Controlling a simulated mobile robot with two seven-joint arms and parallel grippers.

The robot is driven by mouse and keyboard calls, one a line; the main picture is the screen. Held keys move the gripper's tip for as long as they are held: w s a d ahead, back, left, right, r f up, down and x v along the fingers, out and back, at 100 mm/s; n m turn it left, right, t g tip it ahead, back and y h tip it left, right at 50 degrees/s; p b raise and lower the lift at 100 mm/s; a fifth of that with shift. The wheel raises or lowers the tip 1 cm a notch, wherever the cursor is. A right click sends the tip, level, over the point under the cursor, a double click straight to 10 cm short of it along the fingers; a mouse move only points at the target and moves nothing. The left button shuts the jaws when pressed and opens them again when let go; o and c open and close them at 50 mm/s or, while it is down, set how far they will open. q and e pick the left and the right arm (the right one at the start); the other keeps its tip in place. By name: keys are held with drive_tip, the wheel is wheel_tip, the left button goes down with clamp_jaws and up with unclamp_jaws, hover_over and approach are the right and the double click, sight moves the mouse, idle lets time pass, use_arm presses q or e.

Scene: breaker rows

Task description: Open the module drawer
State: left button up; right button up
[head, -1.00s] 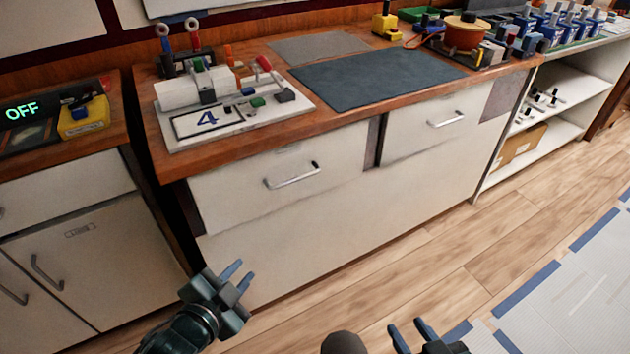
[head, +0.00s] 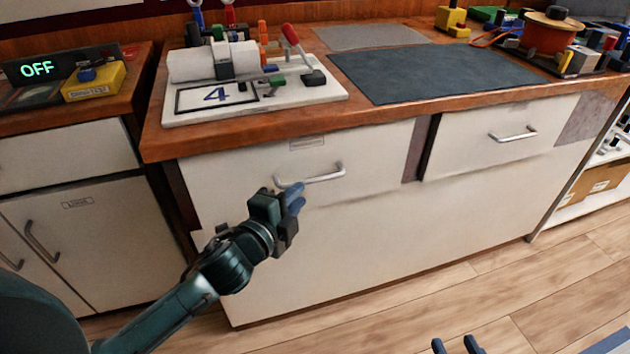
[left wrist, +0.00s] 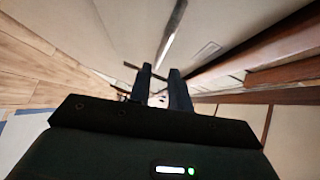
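Two white drawers with silver bar handles sit under the wooden worktop; which one is the module drawer I cannot tell, as the labels are unreadable. The left drawer (head: 235,178) has a handle (head: 322,178) and a small label (head: 308,142). The right drawer (head: 470,150) has its handle (head: 513,134) further right. My left gripper (head: 298,198) is just below the left end of the left drawer's handle. In the left wrist view its fingers (left wrist: 160,72) are apart, with the handle bar (left wrist: 174,32) beyond their tips. My right gripper (head: 457,346) shows only two separated fingertips at the bottom edge.
A white board marked 4 (head: 340,92) and a dark mat (head: 400,85) lie on the worktop (head: 375,118). A cabinet (head: 85,225) with an OFF display (head: 37,69) stands at left. The wooden floor (head: 400,305) in front is clear.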

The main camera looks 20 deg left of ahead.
sight(314, 181)
use_arm(q)
drive_tip(key=b+x, duration=0.1)
drive_tip(key=x, duration=0.6)
drive_tip(key=shift+w+d, duration=0.1)
drive_tip(key=shift+w, duration=0.25)
drive_tip(key=shift+c, duration=0.3)
clamp_jaws()
drive_tip(key=shift+f, duration=0.1)
